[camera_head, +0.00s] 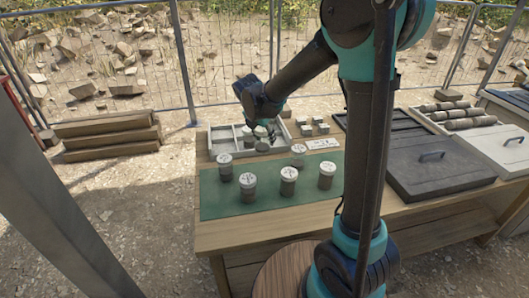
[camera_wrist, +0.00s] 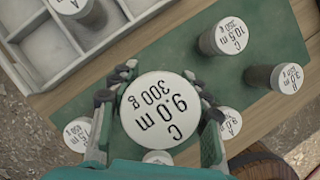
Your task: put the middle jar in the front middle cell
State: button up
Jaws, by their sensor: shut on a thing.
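My gripper (camera_wrist: 161,82) is shut on a jar (camera_wrist: 160,108) with a round white lid marked "C 9.0 m 300 g". Its fingers grip the jar from both sides. In the head view my gripper (camera_head: 262,128) is beside the front right part of the pale divided tray (camera_head: 217,149). In the wrist view the held jar is apart from the tray (camera_wrist: 135,22), over the green mat side. One white-lidded jar (camera_wrist: 72,4) stands in a tray cell at the top left. The held jar hides what is beneath it, and the front middle cell is only partly visible.
Several other jars stand on the green mat (camera_head: 225,205), including the front ones (camera_head: 288,181) and (camera_head: 326,175). Small blocks (camera_head: 305,126) and a white card (camera_head: 322,143) lie right of the tray. A dark lidded box (camera_head: 432,165) is further right.

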notch_tip(320, 180, up, 7)
jog(key=shift+f, duration=0.1)
jog(key=shift+w+a+r, duration=0.1)
jog(key=shift+w+r, duration=0.1)
jog(key=shift+r, duration=0.5)
jog(key=w+a, duration=0.4)
jog(key=w, duration=1)
jog(key=w+a, duration=0.4)
jog(key=w, duration=1.1)
jog(key=f, duration=1.9)
jog(key=shift+s+a, duration=0.1)
jog(key=shift+s, duration=0.15)
jog(key=shift+f, duration=0.1)
jog(key=o, duration=1.4)
